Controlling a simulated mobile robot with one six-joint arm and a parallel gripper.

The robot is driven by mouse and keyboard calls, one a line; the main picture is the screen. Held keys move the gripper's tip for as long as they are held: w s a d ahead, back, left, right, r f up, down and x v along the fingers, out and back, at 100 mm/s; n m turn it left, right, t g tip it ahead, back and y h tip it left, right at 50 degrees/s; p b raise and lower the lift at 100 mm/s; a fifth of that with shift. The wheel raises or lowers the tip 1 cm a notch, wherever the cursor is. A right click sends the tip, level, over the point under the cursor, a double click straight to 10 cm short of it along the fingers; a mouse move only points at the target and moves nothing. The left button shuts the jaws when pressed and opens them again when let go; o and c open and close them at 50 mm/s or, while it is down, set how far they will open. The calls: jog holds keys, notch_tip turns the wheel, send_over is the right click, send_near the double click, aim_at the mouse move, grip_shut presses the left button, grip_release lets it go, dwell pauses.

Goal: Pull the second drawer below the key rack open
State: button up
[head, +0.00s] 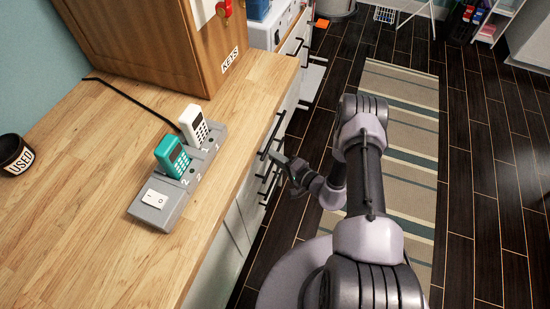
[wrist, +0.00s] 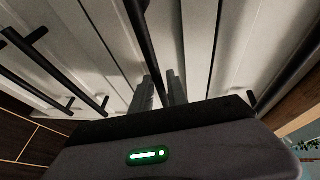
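The key rack is a wooden cabinet marked KEYS (head: 150,45) on the counter at the upper left of the head view. White drawer fronts with black bar handles (head: 272,135) run along the counter's front, partly hidden under its edge. My gripper (head: 283,163) is low beside these handles. In the wrist view, a black bar handle (wrist: 146,42) runs down between the two fingertips of my gripper (wrist: 160,82). The fingers stand slightly apart, and I cannot tell whether they press on the bar. Which drawer this handle belongs to is unclear.
A phone dock (head: 150,210) with a white and a teal handset and a black cup marked USED (head: 15,155) stand on the wooden counter (head: 75,215). A pale panel (head: 312,80) juts from the cabinet front farther back. A striped rug (head: 405,120) lies on the dark floor.

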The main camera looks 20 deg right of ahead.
grip_shut()
dwell(1.4)
